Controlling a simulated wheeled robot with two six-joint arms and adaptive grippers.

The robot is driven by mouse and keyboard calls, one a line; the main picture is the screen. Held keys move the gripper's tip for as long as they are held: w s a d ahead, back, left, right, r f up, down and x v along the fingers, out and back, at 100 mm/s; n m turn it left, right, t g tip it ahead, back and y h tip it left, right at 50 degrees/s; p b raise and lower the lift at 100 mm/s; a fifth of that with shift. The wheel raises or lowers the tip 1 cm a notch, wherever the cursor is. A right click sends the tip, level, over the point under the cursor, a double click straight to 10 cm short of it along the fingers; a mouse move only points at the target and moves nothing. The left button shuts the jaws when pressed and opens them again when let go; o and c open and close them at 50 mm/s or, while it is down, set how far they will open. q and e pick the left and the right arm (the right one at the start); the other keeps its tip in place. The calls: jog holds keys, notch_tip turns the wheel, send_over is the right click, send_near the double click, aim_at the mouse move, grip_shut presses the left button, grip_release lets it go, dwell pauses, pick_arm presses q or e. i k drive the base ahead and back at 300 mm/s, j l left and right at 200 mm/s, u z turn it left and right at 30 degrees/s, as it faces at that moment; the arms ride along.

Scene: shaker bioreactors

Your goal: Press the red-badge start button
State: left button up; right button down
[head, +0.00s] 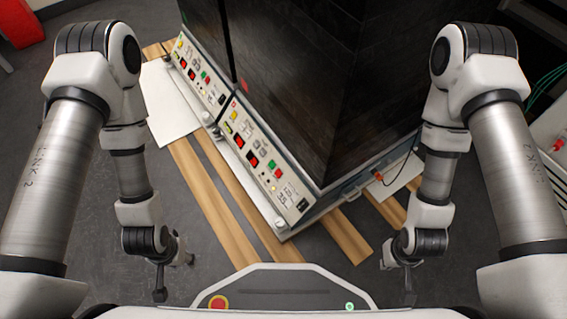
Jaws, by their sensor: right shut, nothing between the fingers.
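Two dark shaker bioreactor cabinets stand side by side, each with a white sloped control panel. The near panel (262,160) has a green button (271,163), a red button (278,173) and red displays. The far panel (197,72) has a similar layout. A small red badge (245,87) shows on the dark front of the near cabinet, low at its left end. My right gripper (410,292) is shut and empty, low at the right, apart from the cabinets. My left gripper (160,290) hangs low at the left, apart from the panels; its fingers are too small to read.
The cabinets stand over wooden slats (218,210) on a dark floor. A white sheet-like plate (170,105) lies left of the far panel. A cable and connector (379,177) show at the near cabinet's right side.

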aim_at(272, 164)
jog(key=i+j+z, duration=0.1)
jog(key=j+z, duration=1.1)
jog(key=j, duration=0.7)
jog(key=k+j+z, duration=0.1)
jog(key=j, duration=0.45)
jog(key=k+j, duration=0.1)
jog(key=j, duration=0.45)
